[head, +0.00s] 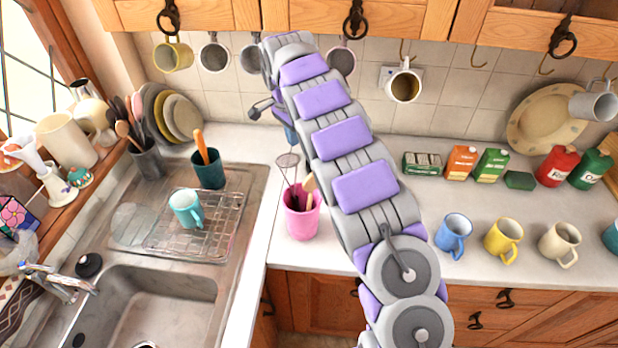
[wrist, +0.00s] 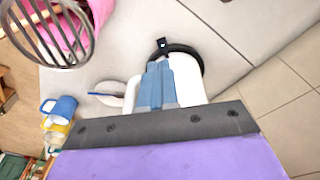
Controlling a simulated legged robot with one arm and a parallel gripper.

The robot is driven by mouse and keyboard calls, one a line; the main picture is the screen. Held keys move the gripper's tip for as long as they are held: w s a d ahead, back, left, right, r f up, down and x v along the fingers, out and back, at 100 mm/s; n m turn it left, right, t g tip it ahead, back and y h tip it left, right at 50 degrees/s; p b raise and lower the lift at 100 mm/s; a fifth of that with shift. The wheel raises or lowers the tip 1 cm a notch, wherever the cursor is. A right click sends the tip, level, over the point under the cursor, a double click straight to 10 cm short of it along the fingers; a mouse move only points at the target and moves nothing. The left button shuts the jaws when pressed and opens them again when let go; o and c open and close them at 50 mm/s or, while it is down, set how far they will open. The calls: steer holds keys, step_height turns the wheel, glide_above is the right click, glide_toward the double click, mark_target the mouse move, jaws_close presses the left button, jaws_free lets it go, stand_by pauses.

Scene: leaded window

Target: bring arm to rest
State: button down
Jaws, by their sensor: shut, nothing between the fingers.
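My gripper (head: 290,138) is at the end of my arm, which reaches up across the middle of the head view and folds back down near the tiled wall. The arm partly hides it there. In the wrist view, the blue fingers of my gripper (wrist: 158,72) are together with nothing between them. Behind them is a white shape with a dark ring, which I cannot identify.
A pink utensil pot (head: 302,222) stands on the counter just left of my arm. Mugs hang along the wall, including a white one (head: 404,86). Blue (head: 453,236), yellow (head: 503,238) and cream (head: 560,245) mugs stand at right. The sink (head: 165,300) is at left.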

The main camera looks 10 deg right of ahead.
steer(key=s+d+r+n+g, duration=0.1)
steer(key=s+d+r+n, duration=0.2)
steer(key=s, duration=0.8)
steer(key=s+d+r+n, duration=0.2)
steer(key=s+d+r, duration=0.3)
steer(key=s, duration=0.6)
steer(key=s+a+f+n, duration=0.1)
steer(key=s+f+n, duration=0.1)
steer(key=s, duration=0.7)
steer(key=s+a+f+n, duration=0.1)
steer(key=s+n, duration=0.2)
steer(key=s, duration=0.7)
steer(key=s+a+f+n+g+y, duration=0.1)
steer(key=s+a+f+n, duration=0.1)
steer(key=s, duration=0.8)
steer(key=shift+f+n, duration=0.3)
steer(key=shift+n, duration=0.1)
